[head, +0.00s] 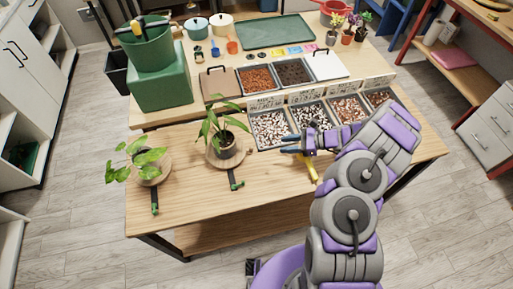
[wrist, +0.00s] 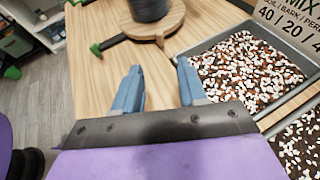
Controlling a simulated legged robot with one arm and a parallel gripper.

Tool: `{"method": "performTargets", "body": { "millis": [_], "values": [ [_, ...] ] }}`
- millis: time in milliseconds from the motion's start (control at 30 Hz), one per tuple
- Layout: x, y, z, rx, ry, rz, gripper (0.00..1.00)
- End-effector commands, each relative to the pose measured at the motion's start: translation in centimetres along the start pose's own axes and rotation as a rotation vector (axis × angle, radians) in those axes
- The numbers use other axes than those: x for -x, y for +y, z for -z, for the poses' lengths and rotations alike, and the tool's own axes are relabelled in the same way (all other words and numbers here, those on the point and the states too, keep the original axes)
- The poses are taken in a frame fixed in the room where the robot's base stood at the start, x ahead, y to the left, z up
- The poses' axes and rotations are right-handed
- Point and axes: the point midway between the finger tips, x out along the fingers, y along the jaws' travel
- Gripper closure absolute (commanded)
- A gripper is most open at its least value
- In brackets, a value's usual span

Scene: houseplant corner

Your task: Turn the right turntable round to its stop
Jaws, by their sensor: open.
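The right turntable (head: 240,157) is a round wooden disc carrying a dark pot with a leafy plant (head: 211,123). Its green-tipped handle (head: 235,181) points toward the table's front edge. In the wrist view the disc (wrist: 172,27) is at the top, with the green handle end (wrist: 96,49) to its left. My gripper (head: 288,145) is open and empty, to the right of the turntable and in front of the mix trays. Its blue fingers (wrist: 159,70) point toward the disc, apart from it and from the handle.
The left turntable (head: 160,174) bears a trailing plant, with its own green handle (head: 154,203). Trays of potting mix (head: 271,128) stand close behind and right of my gripper. A green block (head: 160,87) with a bucket stands at the back left. The front wood (head: 200,215) is clear.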

Motion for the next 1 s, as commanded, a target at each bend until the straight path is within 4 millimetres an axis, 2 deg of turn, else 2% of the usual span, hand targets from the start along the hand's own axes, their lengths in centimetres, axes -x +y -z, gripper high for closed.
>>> {"method": "performTargets", "body": {
  "millis": [33,200,500,733,1000],
  "values": [
    [-1.4,0.1,0.1,0.001,0.0,-0.005,0.58],
    [-5.0,0.1,0.0,0.002,0.005,-0.004,0.58],
    [-10.2,0.1,0.2,0.002,0.004,-0.002,0.58],
    [-12.4,0.0,0.1,0.002,0.003,-0.001,0.58],
    [-13.0,0.0,0.0,0.002,0.004,0.0,0.58]
  ]
}}
